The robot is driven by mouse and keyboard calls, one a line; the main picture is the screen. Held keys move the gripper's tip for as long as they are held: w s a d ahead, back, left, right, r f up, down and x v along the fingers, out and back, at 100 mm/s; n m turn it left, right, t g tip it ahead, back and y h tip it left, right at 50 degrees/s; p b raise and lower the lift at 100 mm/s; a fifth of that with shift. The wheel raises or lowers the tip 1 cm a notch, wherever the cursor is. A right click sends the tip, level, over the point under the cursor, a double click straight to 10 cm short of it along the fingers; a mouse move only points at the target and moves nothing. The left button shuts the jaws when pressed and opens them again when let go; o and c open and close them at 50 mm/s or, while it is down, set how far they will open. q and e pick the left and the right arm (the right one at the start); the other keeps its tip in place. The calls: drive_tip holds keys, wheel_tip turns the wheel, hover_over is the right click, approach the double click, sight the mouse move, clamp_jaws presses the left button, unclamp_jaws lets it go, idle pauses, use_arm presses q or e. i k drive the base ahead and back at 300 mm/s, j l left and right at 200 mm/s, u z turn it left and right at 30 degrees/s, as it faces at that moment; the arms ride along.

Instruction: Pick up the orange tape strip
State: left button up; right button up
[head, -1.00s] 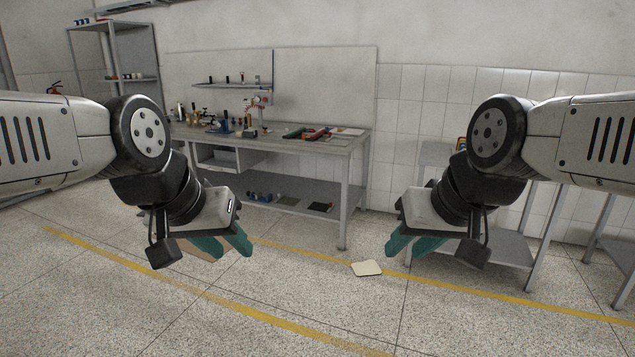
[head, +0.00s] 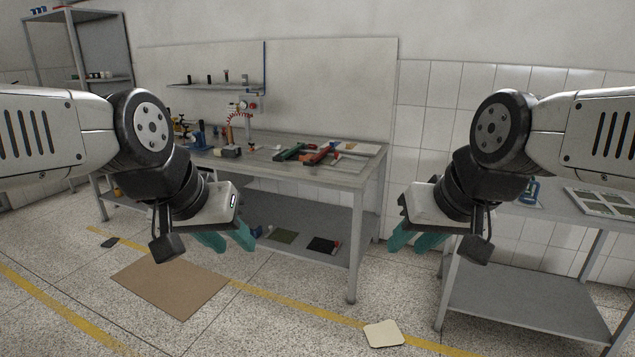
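I cannot make out an orange tape strip in the head view. Red and green tools (head: 318,154) lie on the grey workbench (head: 345,174), too small to tell apart. My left gripper (head: 228,242) has teal fingers spread apart and is empty, in the air in front of the workbench. My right gripper (head: 411,242) also has its teal fingers apart and is empty, in front of the gap between the workbench and the right table.
A grey side table (head: 520,290) stands at the right, with a white-framed panel (head: 600,203) on it. A brown sheet (head: 170,281) and a small cream pad (head: 383,334) lie on the floor. A shelf rack (head: 103,45) stands at the back left.

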sight(302, 157)
drive_tip(key=i, duration=2.25)
drive_tip(key=i+l+u, duration=0.2)
drive_tip(key=i, duration=0.4)
drive_tip(key=i+u, duration=0.2)
drive_tip(key=i, duration=0.45)
